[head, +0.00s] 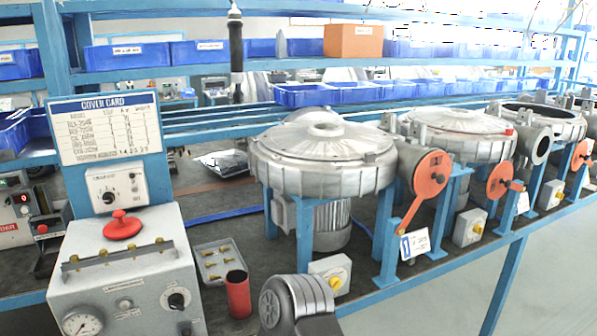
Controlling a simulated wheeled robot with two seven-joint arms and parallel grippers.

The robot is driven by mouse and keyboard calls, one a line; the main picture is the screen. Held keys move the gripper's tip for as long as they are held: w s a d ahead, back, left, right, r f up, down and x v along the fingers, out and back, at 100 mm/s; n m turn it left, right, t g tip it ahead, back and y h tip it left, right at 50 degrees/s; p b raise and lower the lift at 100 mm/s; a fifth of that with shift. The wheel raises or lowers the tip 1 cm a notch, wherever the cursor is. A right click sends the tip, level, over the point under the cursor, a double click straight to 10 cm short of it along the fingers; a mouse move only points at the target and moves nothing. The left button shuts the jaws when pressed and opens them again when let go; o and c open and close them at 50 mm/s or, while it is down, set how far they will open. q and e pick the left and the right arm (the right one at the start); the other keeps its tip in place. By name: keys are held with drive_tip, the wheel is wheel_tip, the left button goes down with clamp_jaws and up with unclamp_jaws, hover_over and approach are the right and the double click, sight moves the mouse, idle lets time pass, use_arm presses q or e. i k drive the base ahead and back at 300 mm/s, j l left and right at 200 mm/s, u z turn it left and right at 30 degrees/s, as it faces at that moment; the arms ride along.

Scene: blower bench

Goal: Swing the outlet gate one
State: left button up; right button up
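Outlet gate one (431,175) is an orange-red disc at the side outlet of the nearest blower (322,160). It appears to lie over the outlet mouth. Its orange arm slants down left toward a blue post, by a white card marked 1 (414,243). A small dark knob sits on the disc. A second orange gate (499,181) hangs below and left of the open dark outlet (541,146) of the middle blower (461,135). A third orange gate (580,155) is at the far right. Neither gripper is in view; only a grey arm part of mine shows at the bottom.
A control box (125,270) with a red knob (122,225) and gauge stands at left under a cover card (105,130). A tray of brass fittings (218,262), a red cylinder (238,293) and a yellow-knob switch box (331,275) are on the bench. Floor at right is clear.

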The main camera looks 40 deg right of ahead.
sight(433, 174)
drive_tip(key=k+l+z, duration=0.15)
drive_tip(key=z, duration=1.85)
